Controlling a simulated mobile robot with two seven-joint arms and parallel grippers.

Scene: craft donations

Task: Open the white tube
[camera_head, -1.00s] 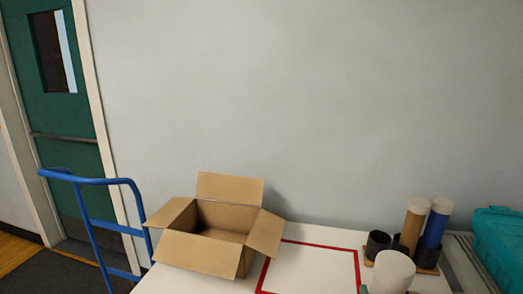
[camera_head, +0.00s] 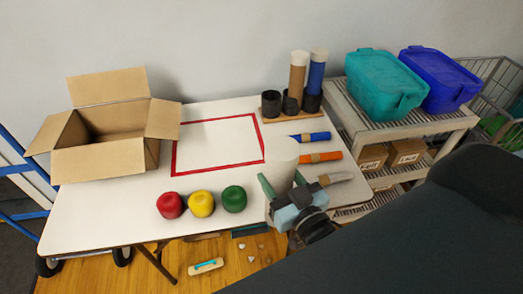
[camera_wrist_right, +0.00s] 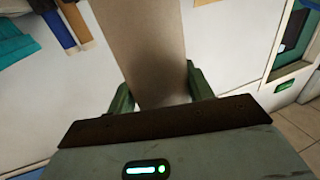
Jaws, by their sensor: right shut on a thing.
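A pale tube with a white end (camera_head: 283,152) stands upright between the fingers of my right gripper (camera_head: 281,179), above the table's front right part. In the right wrist view the tube's side (camera_wrist_right: 148,45) looks plain greyish tan in shade, with a finger on either side. The gripper is shut on it. Its white end faces the head camera; I cannot make out a cap seam, and its lower end is hidden. My left gripper is in neither view now.
On the white table (camera_head: 110,215) are an open cardboard box (camera_head: 103,160), a red outline (camera_head: 174,150), red, yellow and green balls (camera_head: 234,199), blue, orange and whitish rolls (camera_head: 322,157), and a rack (camera_head: 270,104) holding brown and blue tubes. A shelf with tubs (camera_head: 385,85) adjoins.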

